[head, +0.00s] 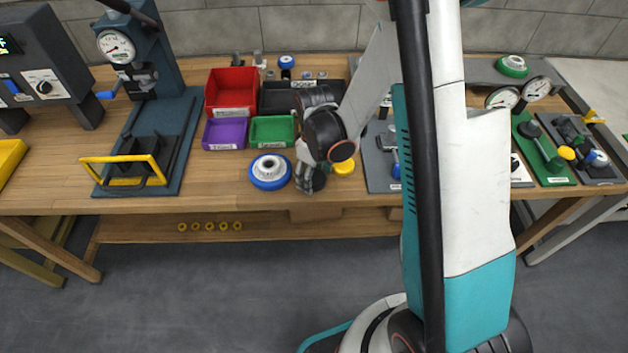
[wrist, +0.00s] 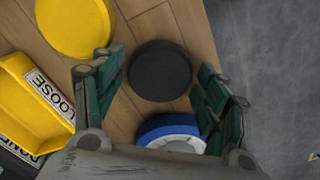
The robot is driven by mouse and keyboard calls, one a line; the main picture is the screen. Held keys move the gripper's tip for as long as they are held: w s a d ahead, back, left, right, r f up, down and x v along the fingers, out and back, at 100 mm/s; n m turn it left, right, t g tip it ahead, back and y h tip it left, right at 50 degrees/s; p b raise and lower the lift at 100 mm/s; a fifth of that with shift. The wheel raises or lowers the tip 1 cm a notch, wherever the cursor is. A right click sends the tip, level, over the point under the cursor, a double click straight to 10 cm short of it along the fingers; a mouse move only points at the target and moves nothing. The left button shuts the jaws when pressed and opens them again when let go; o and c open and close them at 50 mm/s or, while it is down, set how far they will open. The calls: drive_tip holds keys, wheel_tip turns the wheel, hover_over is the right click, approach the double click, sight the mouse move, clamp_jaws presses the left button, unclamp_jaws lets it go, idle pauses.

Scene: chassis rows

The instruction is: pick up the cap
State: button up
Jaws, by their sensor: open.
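A flat black round piece (wrist: 160,70), which looks like a cap, lies on the wooden bench between my open fingers in the wrist view. In the head view it shows as a dark round edge (head: 320,180), partly behind my gripper (head: 305,188). My gripper also shows in the wrist view (wrist: 160,80), with its green-padded fingers apart and nothing between them in grip. How high the fingertips are above the bench is hard to tell. A yellow round piece (wrist: 73,22) lies to the left of the black one; it also shows in the head view (head: 344,166).
A blue and white round part (head: 269,172) stands close left of my gripper; its rim shows between the fingers in the wrist view (wrist: 172,128). A yellow tray (wrist: 30,105) labelled LOOSE is close by. Green (head: 272,143), purple (head: 225,146) and red (head: 232,80) bins stand behind.

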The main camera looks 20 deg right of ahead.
drive_tip(key=shift+c, duration=0.2)
drive_tip(key=c, duration=0.6)
drive_tip(key=shift+r, duration=0.1)
drive_tip(key=shift+c, duration=0.2)
